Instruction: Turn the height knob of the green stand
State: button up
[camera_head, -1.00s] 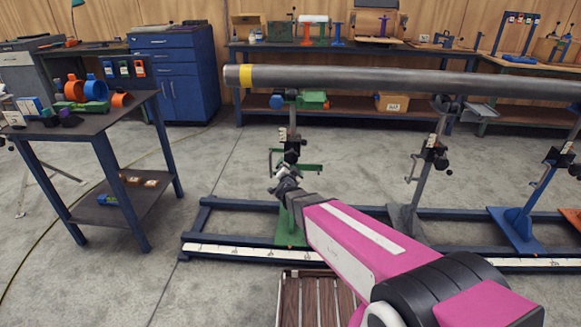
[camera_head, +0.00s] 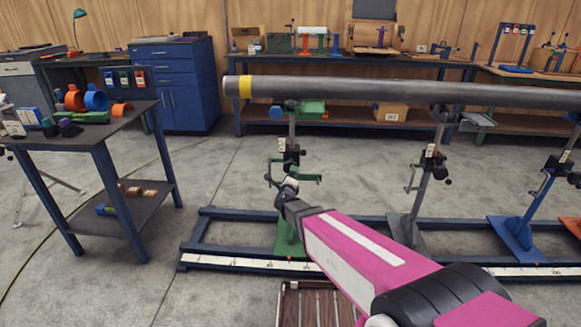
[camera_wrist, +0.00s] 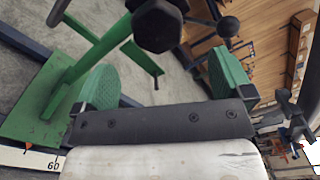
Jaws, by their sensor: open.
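The green stand (camera_head: 287,238) stands on the blue floor frame under the left end of the grey pipe (camera_head: 400,93). Its post carries a black clamp block with dark knobs (camera_head: 290,157) and green arms. In the wrist view, the green stand's foot (camera_wrist: 40,115) is at left, and a black faceted knob (camera_wrist: 157,25) is at top centre, ahead of the fingers. My gripper (camera_wrist: 165,82) is open, with green pads apart and nothing between them. In the head view, my gripper (camera_head: 287,184) is just below the clamp block, partly hidden by my wrist.
Grey and blue stands (camera_head: 520,222) hold the pipe farther right. A dark side table (camera_head: 95,128) with coloured clamps stands at left. A slatted wooden piece (camera_head: 308,305) lies in front of the frame. Floor between table and frame is clear.

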jog(key=w+m, duration=0.5)
jog(key=m, duration=0.1)
jog(key=w+m, duration=0.5)
jog(key=m, duration=0.2)
jog(key=shift+w+d, duration=0.1)
jog(key=shift+w, duration=0.3)
jog(key=c, duration=0.9)
